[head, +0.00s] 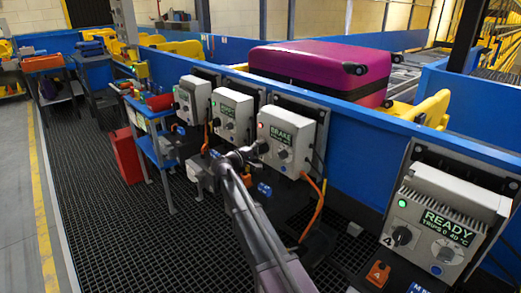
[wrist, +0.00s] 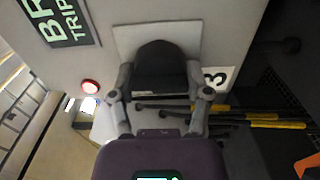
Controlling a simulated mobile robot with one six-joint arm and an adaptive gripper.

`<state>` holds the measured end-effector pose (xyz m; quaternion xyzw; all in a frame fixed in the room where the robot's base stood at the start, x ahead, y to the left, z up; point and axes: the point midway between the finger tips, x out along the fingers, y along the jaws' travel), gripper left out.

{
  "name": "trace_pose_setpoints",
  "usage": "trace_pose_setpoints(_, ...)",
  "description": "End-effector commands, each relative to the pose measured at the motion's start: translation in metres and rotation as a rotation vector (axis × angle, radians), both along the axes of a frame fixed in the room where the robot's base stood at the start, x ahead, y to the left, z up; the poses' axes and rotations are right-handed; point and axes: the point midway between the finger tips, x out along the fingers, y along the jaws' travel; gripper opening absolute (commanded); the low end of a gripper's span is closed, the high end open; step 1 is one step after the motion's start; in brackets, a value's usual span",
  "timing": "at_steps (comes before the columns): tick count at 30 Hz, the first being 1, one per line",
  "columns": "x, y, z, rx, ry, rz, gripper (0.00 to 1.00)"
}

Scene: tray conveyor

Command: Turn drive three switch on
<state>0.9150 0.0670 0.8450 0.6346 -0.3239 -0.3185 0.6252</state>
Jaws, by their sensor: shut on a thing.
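The drive three box (head: 303,128) is a grey cabinet in the middle of the head view, with a "BRAKE" display. Its black switch knob (wrist: 160,68) shows in the wrist view on a pale plate, beside a "3" label (wrist: 216,79). A red lamp (wrist: 90,86) is lit near the display (wrist: 62,20). My gripper (wrist: 159,88) is shut on the knob, one finger on each side. In the head view my gripper (head: 256,150) is at the box's left front and hides the knob.
Two similar grey boxes, one (head: 232,115) and another (head: 192,98), stand to the left. A box reading "READY" (head: 440,215) with a green lamp stands at right. A purple suitcase (head: 322,68) lies on the conveyor behind. An orange cable (head: 314,210) hangs below drive three.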

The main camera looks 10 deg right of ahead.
Motion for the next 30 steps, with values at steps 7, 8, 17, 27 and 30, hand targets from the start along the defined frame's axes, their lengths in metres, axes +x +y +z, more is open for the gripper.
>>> trace_pose_setpoints(7, 0.001, 0.000, 0.000, 0.000, -0.001, 0.002, 0.93)
trace_pose_setpoints(8, 0.001, 0.000, 0.000, 0.000, -0.001, 0.001, 0.98)
trace_pose_setpoints(17, 0.000, 0.000, 0.000, 0.000, 0.000, 0.001, 0.98)
trace_pose_setpoints(27, -0.005, 0.007, 0.000, 0.000, 0.000, 0.001, 0.98)
trace_pose_setpoints(30, -0.010, 0.014, 0.000, 0.000, 0.000, 0.002, 0.98)
